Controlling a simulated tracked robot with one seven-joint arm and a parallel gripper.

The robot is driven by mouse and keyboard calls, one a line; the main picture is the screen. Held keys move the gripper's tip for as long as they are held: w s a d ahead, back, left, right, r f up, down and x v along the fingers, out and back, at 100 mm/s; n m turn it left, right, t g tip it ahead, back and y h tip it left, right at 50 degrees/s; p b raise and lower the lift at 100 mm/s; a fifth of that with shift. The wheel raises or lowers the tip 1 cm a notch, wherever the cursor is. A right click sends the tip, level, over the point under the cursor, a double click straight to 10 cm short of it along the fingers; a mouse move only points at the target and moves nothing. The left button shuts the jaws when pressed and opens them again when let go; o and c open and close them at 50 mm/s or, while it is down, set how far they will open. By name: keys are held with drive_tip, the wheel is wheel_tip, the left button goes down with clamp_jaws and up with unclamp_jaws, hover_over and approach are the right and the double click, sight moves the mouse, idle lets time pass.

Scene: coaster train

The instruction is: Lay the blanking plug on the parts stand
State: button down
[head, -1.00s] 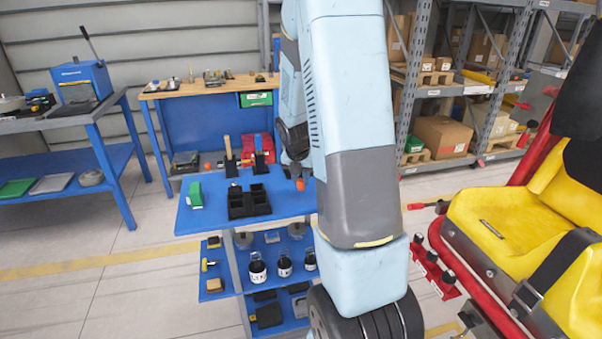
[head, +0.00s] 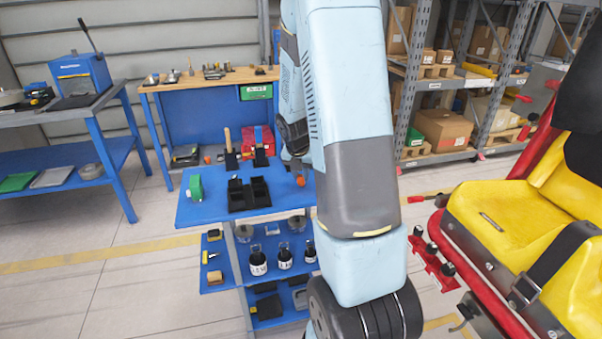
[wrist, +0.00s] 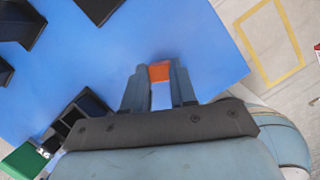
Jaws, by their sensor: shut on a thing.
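The orange blanking plug (wrist: 159,72) is between the fingertips of my gripper (wrist: 158,80) in the wrist view. The gripper is shut on it. The plug also shows as a small orange spot (head: 300,181) in the head view, near the right side of the blue parts stand (head: 215,211). The stand's blue top (wrist: 205,45) fills much of the wrist view beneath the plug. I cannot tell whether the plug touches it. In the head view, my arm hides the stand's right end and most of the gripper.
A black divided tray (head: 249,196) and a green item (head: 195,187) sit on the stand's top. Black holders (head: 231,160) stand at its back edge. A yellow coaster seat (head: 500,220) is at right. Bare blue surface surrounds the plug.

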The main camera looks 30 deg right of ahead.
drive_tip(key=shift+f, duration=0.1)
drive_tip(key=c, duration=0.8)
unclamp_jaws()
drive_tip(key=v, duration=1.3)
drive_tip(key=shift+a+r, duration=0.15)
drive_tip(key=shift+r, duration=0.15)
drive_tip(key=shift+s+r, duration=0.1)
